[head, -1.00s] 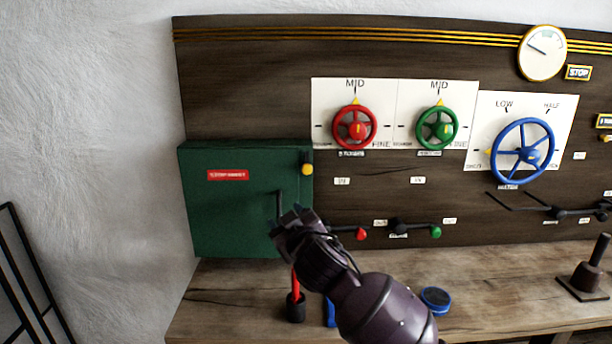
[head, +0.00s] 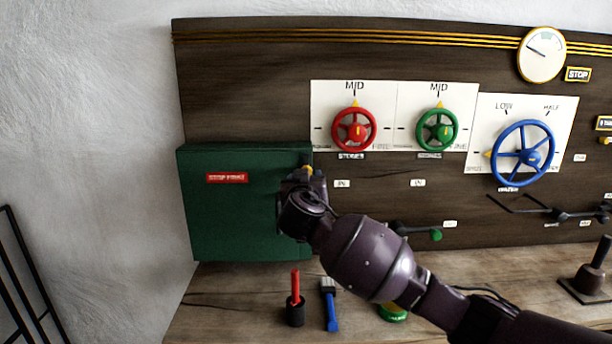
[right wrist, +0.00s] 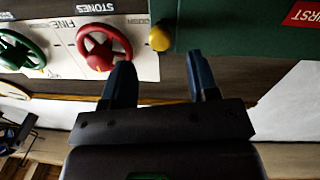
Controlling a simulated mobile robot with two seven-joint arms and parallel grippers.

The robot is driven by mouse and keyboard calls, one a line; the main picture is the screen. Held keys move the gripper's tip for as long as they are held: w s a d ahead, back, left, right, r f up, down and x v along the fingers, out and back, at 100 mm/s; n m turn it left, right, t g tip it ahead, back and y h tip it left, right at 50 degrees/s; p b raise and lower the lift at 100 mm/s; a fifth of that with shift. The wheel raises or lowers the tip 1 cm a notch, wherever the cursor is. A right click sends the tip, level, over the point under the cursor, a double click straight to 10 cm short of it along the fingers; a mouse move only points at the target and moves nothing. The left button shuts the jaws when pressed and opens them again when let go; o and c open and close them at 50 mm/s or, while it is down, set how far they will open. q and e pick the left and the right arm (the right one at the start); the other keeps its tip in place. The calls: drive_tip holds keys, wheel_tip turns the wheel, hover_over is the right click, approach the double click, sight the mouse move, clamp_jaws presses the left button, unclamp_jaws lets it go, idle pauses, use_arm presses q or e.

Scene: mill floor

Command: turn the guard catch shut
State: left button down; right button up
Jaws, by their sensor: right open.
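The green guard (head: 225,215) is a box-like cover at the left of the panel, and it looks closed. Its catch, a yellow knob (head: 306,168), is at the upper right edge, mostly hidden by my right gripper (head: 308,178). In the right wrist view, the yellow knob (right wrist: 160,38) shows at the guard's edge (right wrist: 235,35), just beyond the space between my fingertips (right wrist: 160,78). The jaws are open and empty, apart from the knob as far as I can tell. The guard's handle is hidden behind my wrist. My left gripper is not in view.
A red wheel (head: 354,130) and a green wheel (head: 437,130) are close to the right of the catch; a blue wheel (head: 522,152) is further right. A red-handled tool (head: 295,284) in a dark holder and a blue-handled brush (head: 330,308) are on the bench below.

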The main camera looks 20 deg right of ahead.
sight(306, 165)
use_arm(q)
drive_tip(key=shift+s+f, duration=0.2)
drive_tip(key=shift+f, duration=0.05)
use_arm(e)
drive_tip(key=x, duration=0.4)
drive_tip(key=shift+w, duration=0.2)
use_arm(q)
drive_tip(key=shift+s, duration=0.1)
use_arm(e)
drive_tip(key=c, duration=0.9)
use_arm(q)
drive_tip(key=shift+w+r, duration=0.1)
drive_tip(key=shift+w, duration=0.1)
